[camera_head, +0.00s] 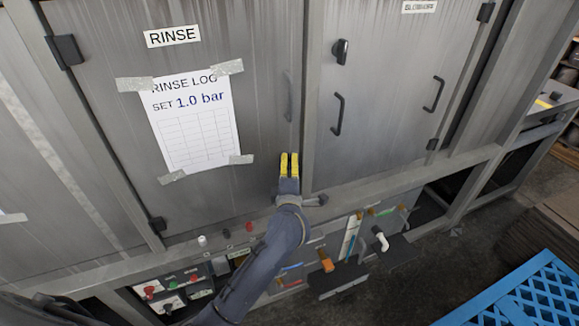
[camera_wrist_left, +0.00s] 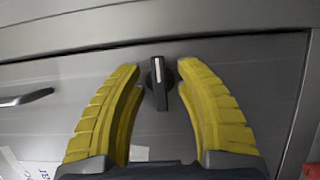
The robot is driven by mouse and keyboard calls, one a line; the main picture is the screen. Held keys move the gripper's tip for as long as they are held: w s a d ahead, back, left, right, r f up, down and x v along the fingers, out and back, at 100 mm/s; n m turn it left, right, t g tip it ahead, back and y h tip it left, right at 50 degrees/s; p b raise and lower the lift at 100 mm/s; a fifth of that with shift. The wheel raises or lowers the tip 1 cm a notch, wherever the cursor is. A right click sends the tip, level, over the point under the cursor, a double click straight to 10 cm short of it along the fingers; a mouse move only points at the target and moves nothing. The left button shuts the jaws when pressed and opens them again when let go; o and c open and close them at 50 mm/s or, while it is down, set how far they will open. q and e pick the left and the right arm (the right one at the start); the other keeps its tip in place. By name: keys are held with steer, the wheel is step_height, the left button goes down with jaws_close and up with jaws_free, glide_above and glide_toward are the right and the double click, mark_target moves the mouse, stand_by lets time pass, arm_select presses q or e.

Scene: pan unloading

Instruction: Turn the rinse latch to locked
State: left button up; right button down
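The rinse latch (camera_wrist_left: 158,84) is a small black knob with a white mark on its grip, on the grey door. In the left wrist view its grip runs roughly up and down the picture. My left gripper (camera_wrist_left: 158,78) is open, with one yellow finger on each side of the latch and a visible gap to it. In the head view my left gripper (camera_head: 289,164) is at the lower right of the rinse door (camera_head: 262,110), and it hides the latch there. My right gripper is not in view.
The rinse door carries a "RINSE" label (camera_head: 172,36), a taped log sheet (camera_head: 195,125) and a bar handle (camera_head: 288,97). The door to the right has its own black latch (camera_head: 341,51) and handle (camera_head: 337,114). A blue crate (camera_head: 530,300) stands at lower right.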

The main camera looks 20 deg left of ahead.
arm_select(q)
jaws_close()
steer(key=shift+n, duration=0.3)
steer(key=n+t+y, duration=0.1)
steer(key=n, duration=0.3)
steer(key=n+y, duration=0.1)
steer(key=n, duration=0.2)
steer(key=n+t+y, duration=0.1)
steer(key=n, duration=0.1)
steer(key=shift+r+n, duration=0.1)
steer(key=shift+n, duration=0.3)
steer(key=n+y, duration=0.3)
steer(key=n, duration=0.3)
steer(key=shift+r+n+g+y, duration=0.1)
steer(key=shift+n+g+y, duration=0.5)
steer(key=shift+n, duration=0.85)
steer(key=shift+n+g+y, duration=0.2)
steer(key=shift+n+y, duration=0.7)
steer(key=shift+n, duration=0.85)
